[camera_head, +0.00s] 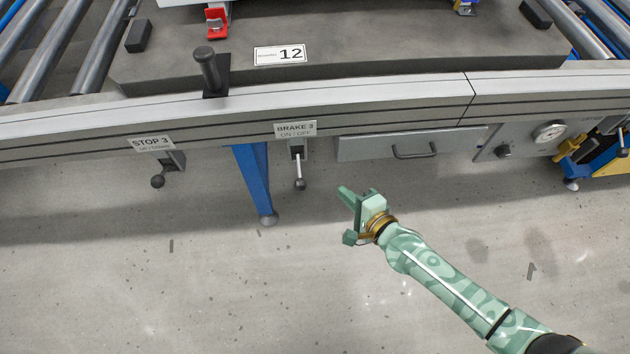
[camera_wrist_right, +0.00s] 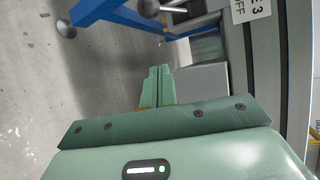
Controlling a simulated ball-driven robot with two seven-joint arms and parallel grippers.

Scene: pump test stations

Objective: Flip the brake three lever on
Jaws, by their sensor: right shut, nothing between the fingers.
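The brake three lever (camera_head: 299,170) hangs from the bench front under the BRAKE 3 ON/OFF label (camera_head: 296,129). Its thin rod points down and ends in a dark ball knob. In the right wrist view the lever's ball knob (camera_wrist_right: 150,8) shows at the top edge, beyond the fingertips. My right gripper (camera_head: 345,191) is shut and empty, to the right of the knob and apart from it. Its closed fingers (camera_wrist_right: 157,85) also show in the wrist view. My left gripper is not in view.
A blue leg (camera_head: 254,180) stands left of the lever. The STOP 3 lever (camera_head: 166,175) hangs further left. A grey drawer (camera_head: 365,149) with a handle is to the right, then a panel with a gauge (camera_head: 550,132). The floor in front is clear.

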